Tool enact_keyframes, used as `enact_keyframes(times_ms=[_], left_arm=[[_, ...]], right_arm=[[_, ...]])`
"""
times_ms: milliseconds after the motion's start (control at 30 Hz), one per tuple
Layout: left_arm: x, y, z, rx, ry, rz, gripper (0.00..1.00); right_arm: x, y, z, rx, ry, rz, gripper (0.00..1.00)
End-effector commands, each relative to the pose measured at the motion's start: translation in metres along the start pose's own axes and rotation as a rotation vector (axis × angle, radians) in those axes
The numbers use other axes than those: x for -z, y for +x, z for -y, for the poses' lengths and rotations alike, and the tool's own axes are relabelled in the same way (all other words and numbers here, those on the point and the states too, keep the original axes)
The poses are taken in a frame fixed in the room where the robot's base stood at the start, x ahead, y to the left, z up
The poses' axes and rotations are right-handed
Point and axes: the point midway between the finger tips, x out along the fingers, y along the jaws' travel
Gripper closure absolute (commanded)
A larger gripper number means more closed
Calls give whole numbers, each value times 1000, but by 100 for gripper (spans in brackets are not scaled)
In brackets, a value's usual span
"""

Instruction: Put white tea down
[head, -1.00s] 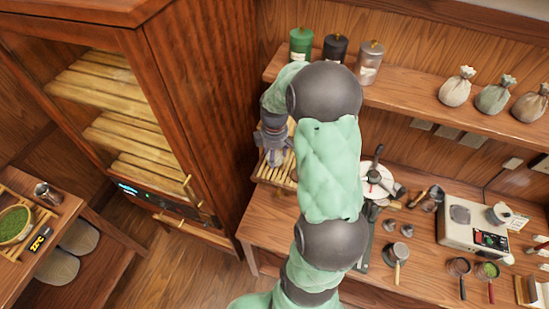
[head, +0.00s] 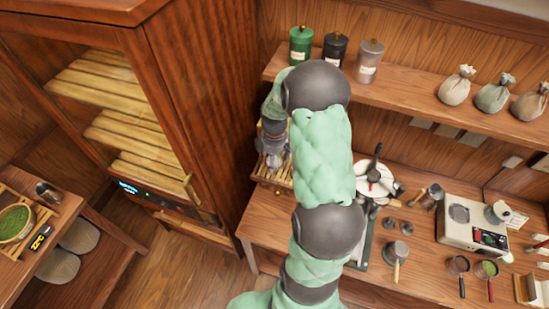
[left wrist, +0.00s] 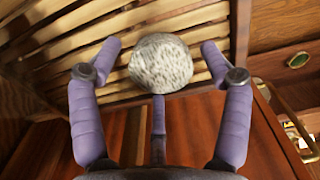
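The white tea cake (left wrist: 161,62) is a round, pale, speckled disc on the slatted wooden rack (left wrist: 75,45) in the left wrist view. My left gripper (left wrist: 160,52) has purple fingers spread on both sides of the cake, with a visible gap on each side; a third finger points at its near edge. In the head view my left gripper (head: 272,142) is over the small slatted rack (head: 262,172), partly covered by my arm, and the cake cannot be made out there. My right gripper is not in view.
A tall wooden cabinet (head: 205,110) with slatted shelves stands close left of the rack. Above is a wall shelf (head: 400,95) with canisters (head: 369,62) and cloth bags (head: 456,86). The worktop to the right holds a scale (head: 377,180), small tools and a white appliance (head: 470,225).

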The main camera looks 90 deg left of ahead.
Motion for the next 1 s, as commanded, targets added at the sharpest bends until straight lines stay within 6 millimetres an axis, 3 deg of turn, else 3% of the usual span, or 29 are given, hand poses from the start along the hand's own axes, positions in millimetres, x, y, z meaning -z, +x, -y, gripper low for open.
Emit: enact_keyframes(times_ms=[267, 433, 800, 1000], left_arm=[[0, -1, 0, 0, 0, 0, 19], [0, -12, -1, -3, 0, -1, 19], [1, -82, -1, -4, -2, -3, 19], [0, -111, -1, -1, -1, -1, 19]], right_arm=[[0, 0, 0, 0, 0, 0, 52], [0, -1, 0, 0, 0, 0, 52], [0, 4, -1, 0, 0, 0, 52], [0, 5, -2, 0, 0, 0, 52]])
